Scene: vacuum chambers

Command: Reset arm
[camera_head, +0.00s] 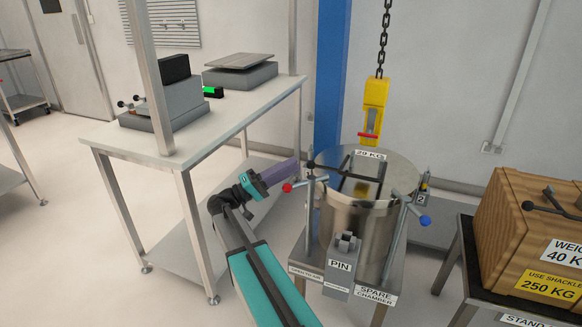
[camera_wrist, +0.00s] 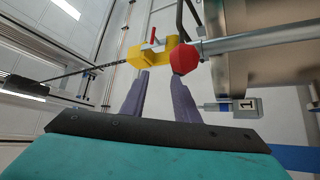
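My gripper (camera_head: 292,168) is at the end of my teal arm, left of the steel chamber (camera_head: 350,215). In the wrist view its two purple fingers (camera_wrist: 160,78) stand apart with nothing held between them. A red ball knob (camera_head: 287,187) on a lever at the chamber's left side is close to the fingers. In the wrist view the red knob (camera_wrist: 185,60) appears just beyond the right fingertip; I cannot tell whether they touch.
A yellow hook block (camera_head: 374,105) hangs on a chain above the chamber lid. A workbench (camera_head: 140,140) with instruments stands to the left. A wooden crate (camera_head: 510,220) sits on a stand at the right. A blue column (camera_head: 332,80) rises behind.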

